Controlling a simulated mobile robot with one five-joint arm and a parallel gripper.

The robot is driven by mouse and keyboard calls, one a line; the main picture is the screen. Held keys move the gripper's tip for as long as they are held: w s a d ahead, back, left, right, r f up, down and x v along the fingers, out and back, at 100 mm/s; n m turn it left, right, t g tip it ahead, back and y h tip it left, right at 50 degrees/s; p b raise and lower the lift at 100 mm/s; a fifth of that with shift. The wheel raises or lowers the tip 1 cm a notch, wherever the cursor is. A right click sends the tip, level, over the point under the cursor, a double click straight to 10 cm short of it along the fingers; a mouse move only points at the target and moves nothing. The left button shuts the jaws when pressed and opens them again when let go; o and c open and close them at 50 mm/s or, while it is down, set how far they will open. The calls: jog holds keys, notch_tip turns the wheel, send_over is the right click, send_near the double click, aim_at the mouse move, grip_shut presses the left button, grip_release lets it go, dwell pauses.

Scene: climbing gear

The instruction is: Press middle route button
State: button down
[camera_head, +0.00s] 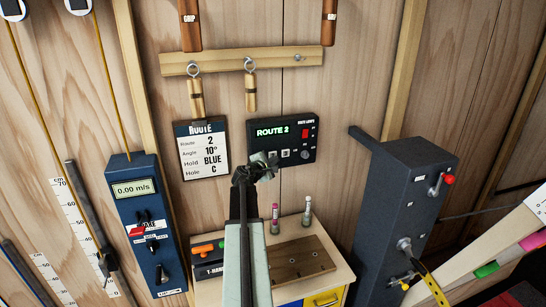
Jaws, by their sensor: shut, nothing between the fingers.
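A black route panel (283,140) hangs on the wooden wall, its green display reading ROUTE 2. A row of small square buttons runs along the lower part of the panel, with a light-coloured middle button (285,153) and one more to its right. A red element and small knobs sit on the panel's right side. My arm reaches up from the bottom centre, and my gripper (262,167) is just in front of the panel's lower left. The gripper is shut and empty.
A route card (201,150) hangs left of the panel under a wooden rail (240,60). A blue box (147,225) stands at left. A cabinet (330,255) with pens and a board stands below. A dark grey post (405,215) with levers is at right.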

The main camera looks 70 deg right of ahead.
jog(key=shift+s+a, duration=0.1)
jog(key=s+a, duration=0.3)
jog(key=shift+a, duration=0.35)
dwell(0.8)
